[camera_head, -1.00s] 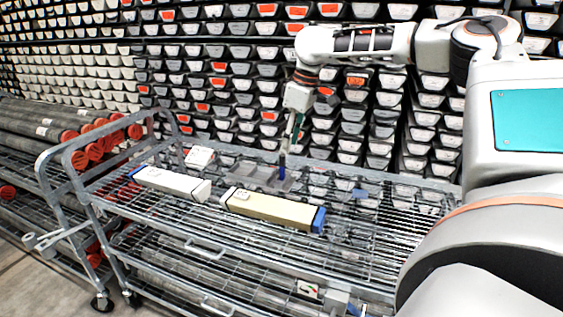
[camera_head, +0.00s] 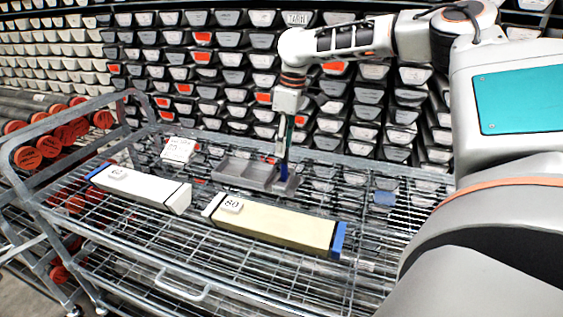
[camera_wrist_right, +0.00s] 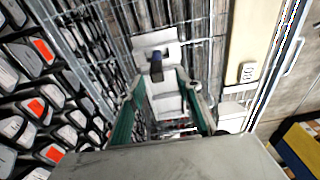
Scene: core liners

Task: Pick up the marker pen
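The marker pen (camera_head: 284,170) shows as a short dark blue upright shape at the right end of a small grey tray (camera_head: 243,171). My right gripper (camera_head: 283,150) points down directly above the pen. In the right wrist view the pen (camera_wrist_right: 156,66) lies between the lines of the two green-sided fingers (camera_wrist_right: 160,80), near their tips. The fingers are apart, with a gap on both sides of the pen. I cannot tell how far the tips reach down beside it. My left gripper is not in view.
The tray stands on a wire-mesh cart shelf (camera_head: 200,228). In front lie a long white box (camera_head: 140,187) and a beige box with a blue end (camera_head: 275,223). A white labelled block (camera_head: 178,149) is left of the tray. Racks of core liners (camera_head: 225,75) fill the back.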

